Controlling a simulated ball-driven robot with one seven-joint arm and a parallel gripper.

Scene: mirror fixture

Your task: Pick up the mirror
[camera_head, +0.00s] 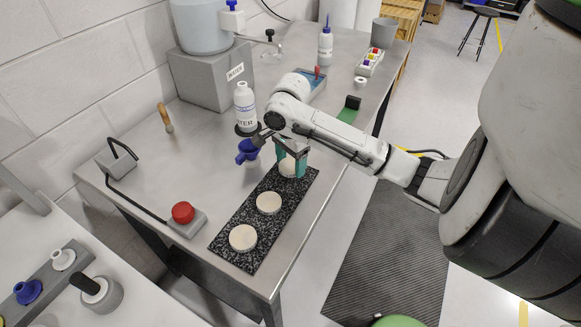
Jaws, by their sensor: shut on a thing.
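A black speckled strip (254,212) lies along the right part of the steel bench. It bears round pale discs, a near one (243,238) and a middle one (268,203), which look like mirrors or their blanks. A third disc, which I take as the mirror (287,170), is at the strip's far end. My gripper (290,169) points down there, its teal fingers shut on this disc and partly hiding it. I cannot tell whether the disc is raised off the strip.
A red button box (183,213) with a black cable stands left of the strip. A blue funnel-like cup (246,151) and a white water bottle (245,106) are close left of my gripper. The bench's right edge is near the strip.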

